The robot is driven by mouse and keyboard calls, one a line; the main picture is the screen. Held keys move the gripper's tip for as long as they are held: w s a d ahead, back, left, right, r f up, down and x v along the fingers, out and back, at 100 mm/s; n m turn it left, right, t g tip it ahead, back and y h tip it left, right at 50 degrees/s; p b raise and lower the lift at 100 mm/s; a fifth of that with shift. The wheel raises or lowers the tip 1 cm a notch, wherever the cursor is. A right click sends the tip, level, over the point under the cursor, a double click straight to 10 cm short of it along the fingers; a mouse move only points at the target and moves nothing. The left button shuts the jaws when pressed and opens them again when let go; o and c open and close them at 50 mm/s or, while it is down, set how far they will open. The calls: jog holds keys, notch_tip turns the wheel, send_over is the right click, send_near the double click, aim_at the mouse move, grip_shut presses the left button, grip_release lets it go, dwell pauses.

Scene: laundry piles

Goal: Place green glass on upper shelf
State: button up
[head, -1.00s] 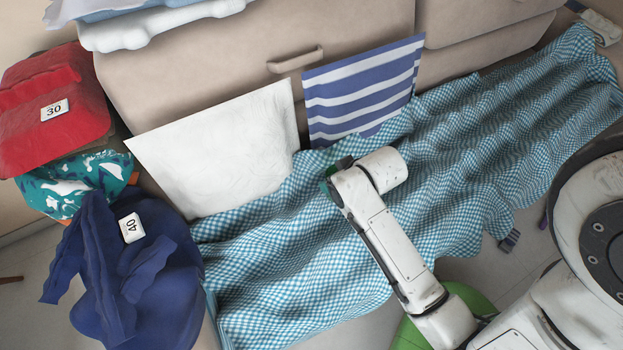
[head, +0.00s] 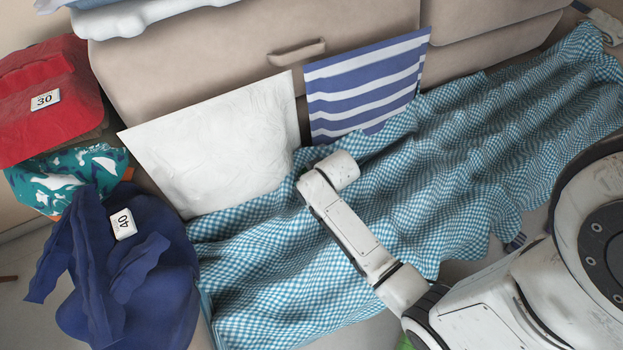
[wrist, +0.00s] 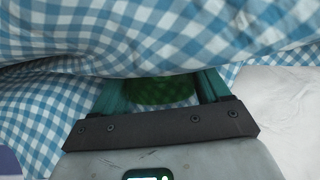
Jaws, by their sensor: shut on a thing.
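The green glass (wrist: 160,92) shows as a dark green patterned piece between the two teal fingers of my gripper (wrist: 162,88) in the wrist view. My gripper is shut on it. The upper part of the glass is hidden behind a fold of blue-and-white checked cloth. In the head view my arm reaches over the checked cloth, and its wrist hides the gripper and the glass. I cannot make out the upper shelf with certainty in either view.
Checked cloth (head: 290,260) covers the bed-like surface below my arm. A white pillow (head: 220,145) and a striped pillow (head: 365,85) lean against the beige drawers (head: 220,50). Dark blue laundry (head: 150,285) and a red pile (head: 45,110) stand at left.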

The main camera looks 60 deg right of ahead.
jog(key=shift+f, duration=0.15)
jog(key=o, duration=1.1)
jog(key=shift+o, duration=0.2)
